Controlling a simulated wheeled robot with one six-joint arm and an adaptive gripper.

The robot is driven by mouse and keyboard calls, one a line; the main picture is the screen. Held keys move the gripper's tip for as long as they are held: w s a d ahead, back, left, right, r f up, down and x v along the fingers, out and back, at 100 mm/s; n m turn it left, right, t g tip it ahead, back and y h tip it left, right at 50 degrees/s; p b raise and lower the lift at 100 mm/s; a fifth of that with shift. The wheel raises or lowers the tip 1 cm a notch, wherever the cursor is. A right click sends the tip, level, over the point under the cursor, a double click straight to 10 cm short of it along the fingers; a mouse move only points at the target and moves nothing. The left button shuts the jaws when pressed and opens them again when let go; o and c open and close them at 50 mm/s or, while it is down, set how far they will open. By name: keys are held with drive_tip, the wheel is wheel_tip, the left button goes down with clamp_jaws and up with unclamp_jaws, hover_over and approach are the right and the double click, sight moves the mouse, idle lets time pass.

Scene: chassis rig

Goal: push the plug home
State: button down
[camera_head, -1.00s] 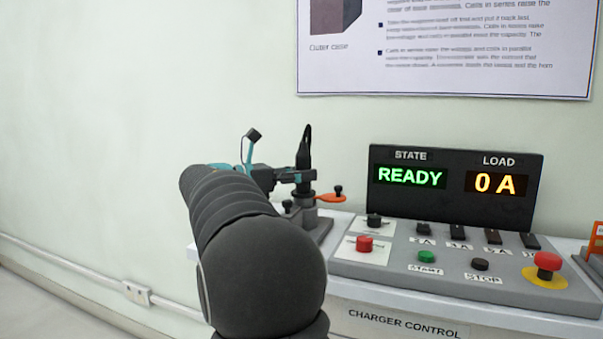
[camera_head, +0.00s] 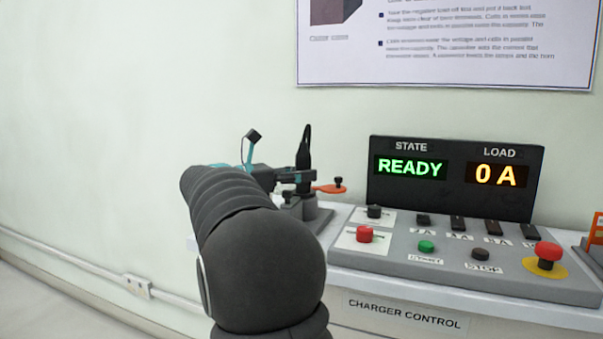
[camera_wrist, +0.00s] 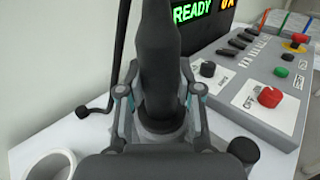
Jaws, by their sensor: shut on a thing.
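The black plug (camera_head: 304,155) stands upright with its cable looping at the top. It also shows in the wrist view (camera_wrist: 158,50). My gripper (camera_head: 300,178) is shut on it, with a finger on either side in the wrist view (camera_wrist: 156,95). The plug's lower end is at the grey round socket (camera_head: 312,209) on the bench. My gripper hides the join, so I cannot tell how deep the plug sits. An orange lever (camera_head: 330,188) with a black knob sticks out to the right of the plug.
The charger control panel (camera_head: 440,262) stands to the right, with red, green and black buttons. Its display (camera_head: 455,180) reads READY and 0 A. A white ring-shaped thing (camera_wrist: 47,165) lies at the lower left in the wrist view. The wall is close behind.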

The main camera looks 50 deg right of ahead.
drive_tip(key=shift+f, duration=0.25)
drive_tip(key=c, duration=0.7)
unclamp_jaws()
drive_tip(key=v, duration=1.2)
